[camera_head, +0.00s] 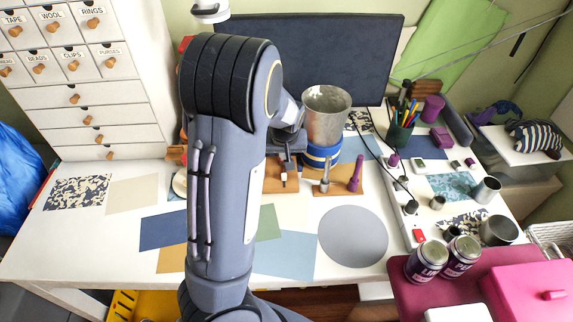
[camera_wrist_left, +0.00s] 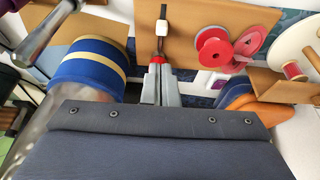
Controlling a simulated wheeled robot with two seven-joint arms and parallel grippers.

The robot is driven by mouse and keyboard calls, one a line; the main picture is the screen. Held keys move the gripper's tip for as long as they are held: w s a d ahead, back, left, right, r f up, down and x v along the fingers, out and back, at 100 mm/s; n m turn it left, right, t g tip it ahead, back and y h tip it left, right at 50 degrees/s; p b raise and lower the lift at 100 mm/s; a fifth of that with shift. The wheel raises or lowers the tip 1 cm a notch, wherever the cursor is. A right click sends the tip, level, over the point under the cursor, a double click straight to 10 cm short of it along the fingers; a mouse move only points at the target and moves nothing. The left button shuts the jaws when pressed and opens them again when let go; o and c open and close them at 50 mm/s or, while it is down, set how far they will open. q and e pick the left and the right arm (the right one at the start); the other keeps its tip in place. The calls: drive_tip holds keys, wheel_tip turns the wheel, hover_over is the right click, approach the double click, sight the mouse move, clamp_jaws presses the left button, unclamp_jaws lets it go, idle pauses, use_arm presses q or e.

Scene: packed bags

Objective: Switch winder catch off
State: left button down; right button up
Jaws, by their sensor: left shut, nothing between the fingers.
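A small lever with a white tip (camera_wrist_left: 163,28) stands on a brown wooden board (camera_wrist_left: 205,38), and I take it for the winder catch. In the head view its white end (camera_head: 284,177) shows just below my left gripper (camera_head: 285,158). In the wrist view my left gripper (camera_wrist_left: 158,62) is shut and empty, its tips close to the lever's red base. I cannot tell whether they touch it. A metal cup (camera_head: 326,105) with a blue and tan band (camera_wrist_left: 88,68) stands beside the gripper. My right gripper is not in view.
A silver lever (camera_head: 325,178) and a purple lever (camera_head: 355,176) stand on another board to the right. Red spools (camera_wrist_left: 214,48) lie right of the gripper in the wrist view. A grey disc (camera_head: 353,237) lies on the open front table. Two cans (camera_head: 428,260) stand front right.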

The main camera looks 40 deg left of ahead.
sight(284, 177)
use_arm(q)
drive_tip(key=x, duration=1)
drive_tip(key=shift+b, duration=0.4)
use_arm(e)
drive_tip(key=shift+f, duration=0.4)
use_arm(q)
drive_tip(key=shift+s+f, duration=0.1)
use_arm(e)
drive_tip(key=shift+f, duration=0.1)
